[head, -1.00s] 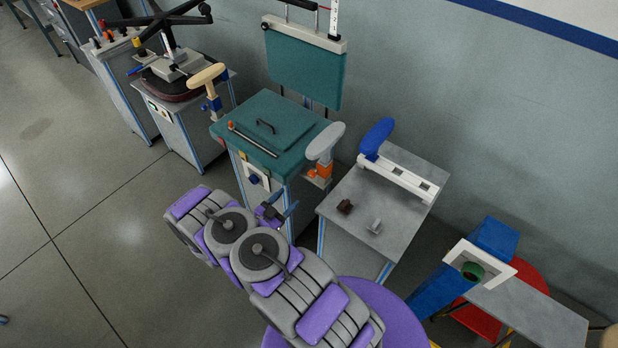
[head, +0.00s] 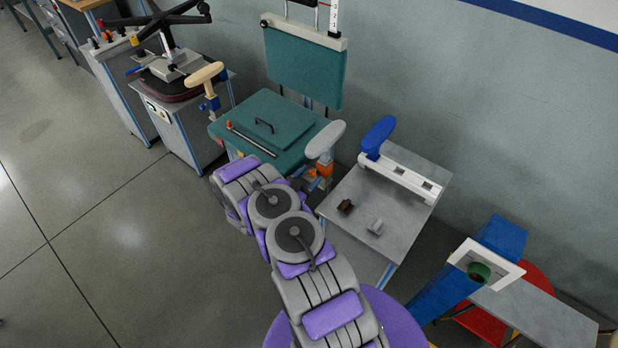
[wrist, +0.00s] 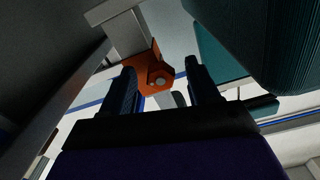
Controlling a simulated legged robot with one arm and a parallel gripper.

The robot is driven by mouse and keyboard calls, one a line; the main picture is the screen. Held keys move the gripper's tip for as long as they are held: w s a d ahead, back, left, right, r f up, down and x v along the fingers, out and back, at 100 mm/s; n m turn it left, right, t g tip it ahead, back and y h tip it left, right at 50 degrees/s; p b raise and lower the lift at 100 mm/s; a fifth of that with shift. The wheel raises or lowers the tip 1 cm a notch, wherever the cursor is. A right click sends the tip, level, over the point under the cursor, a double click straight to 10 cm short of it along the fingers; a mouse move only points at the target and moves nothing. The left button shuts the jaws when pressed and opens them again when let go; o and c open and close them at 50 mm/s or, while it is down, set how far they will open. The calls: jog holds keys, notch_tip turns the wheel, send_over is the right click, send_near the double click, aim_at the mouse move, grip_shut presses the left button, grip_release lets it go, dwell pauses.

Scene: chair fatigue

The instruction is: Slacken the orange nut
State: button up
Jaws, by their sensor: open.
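The orange part (head: 325,169) sits low on the post of a grey T-shaped armrest (head: 325,140), beside the green cabinet. A smaller orange piece, probably the nut (head: 311,173), shows just left of it. In the wrist view an orange piece (wrist: 153,72) with a pale round centre lies ahead, between the fingertips in the picture. I cannot tell where nut and bracket divide. My gripper (wrist: 164,75) is open, one dark finger either side, with no clear contact. In the head view my gripper (head: 312,184) is just below the orange parts, partly hidden by my arm.
The green cabinet (head: 275,115) stands left of the armrest. The grey table (head: 400,215) at right holds a blue armrest (head: 377,137) and two small blocks. In the wrist view a teal panel (wrist: 270,40) is close at upper right. Floor at left is clear.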

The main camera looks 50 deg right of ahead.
jog(key=shift+d, duration=0.2)
jog(key=c, duration=1)
